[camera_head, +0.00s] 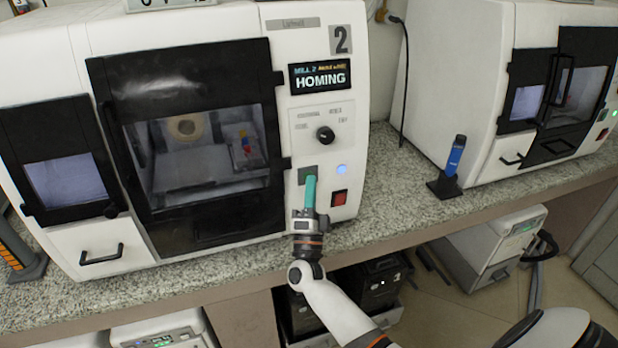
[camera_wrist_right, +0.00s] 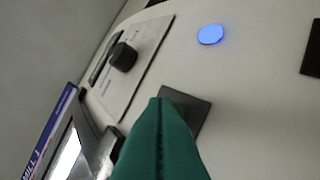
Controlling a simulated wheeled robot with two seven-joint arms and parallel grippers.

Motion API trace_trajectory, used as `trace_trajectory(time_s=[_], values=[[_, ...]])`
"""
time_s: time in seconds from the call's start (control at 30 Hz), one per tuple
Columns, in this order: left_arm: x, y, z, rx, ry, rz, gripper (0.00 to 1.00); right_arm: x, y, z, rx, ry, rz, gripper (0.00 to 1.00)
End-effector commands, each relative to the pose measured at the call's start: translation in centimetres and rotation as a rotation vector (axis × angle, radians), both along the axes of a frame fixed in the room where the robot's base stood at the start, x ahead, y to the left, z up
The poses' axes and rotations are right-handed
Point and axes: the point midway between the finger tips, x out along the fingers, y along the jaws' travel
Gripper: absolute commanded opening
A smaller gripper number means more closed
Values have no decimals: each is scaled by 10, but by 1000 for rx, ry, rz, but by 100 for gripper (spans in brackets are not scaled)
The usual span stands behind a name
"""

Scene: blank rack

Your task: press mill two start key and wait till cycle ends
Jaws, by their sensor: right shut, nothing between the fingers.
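Mill two (camera_head: 330,75) is the white machine with a "2" label. Its display (camera_head: 320,77) reads HOMING. Its dark-framed door (camera_head: 190,130) is closed, with a window onto the chamber inside. My right gripper (camera_head: 310,180) is shut and empty, its green fingertips at the dark square key plate (camera_head: 301,174) on the front panel. The plate also shows in the right wrist view (camera_wrist_right: 188,108), partly hidden behind the fingers; I cannot tell if they touch it. A blue light (camera_head: 342,169) glows beside it. My left gripper is not in view.
A red switch (camera_head: 339,198) sits just below and right of the key plate. A black knob (camera_head: 325,134) is above. A blue object on a black stand (camera_head: 453,165) stands on the speckled counter (camera_head: 395,205). Another white mill (camera_head: 490,80) is at right.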

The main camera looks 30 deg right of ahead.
Motion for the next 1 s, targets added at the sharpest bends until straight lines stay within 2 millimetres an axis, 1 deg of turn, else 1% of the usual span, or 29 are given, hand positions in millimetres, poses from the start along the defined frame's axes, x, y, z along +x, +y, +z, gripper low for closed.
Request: trace_trajectory(time_s=[0.17, 0.43, 0.77, 0.87, 1.0], values=[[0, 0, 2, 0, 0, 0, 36, -2, 1, 1, 0, 1, 1, 0], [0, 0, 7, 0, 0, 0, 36, -14, 4, 1, 2, 1, 1, 0], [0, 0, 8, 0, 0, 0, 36, -16, 4, 1, 1, 1, 1, 0], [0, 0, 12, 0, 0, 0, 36, -22, 6, 2, 1, 1, 1, 0], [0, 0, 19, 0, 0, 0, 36, -37, 9, 3, 0, 1, 1, 0]])
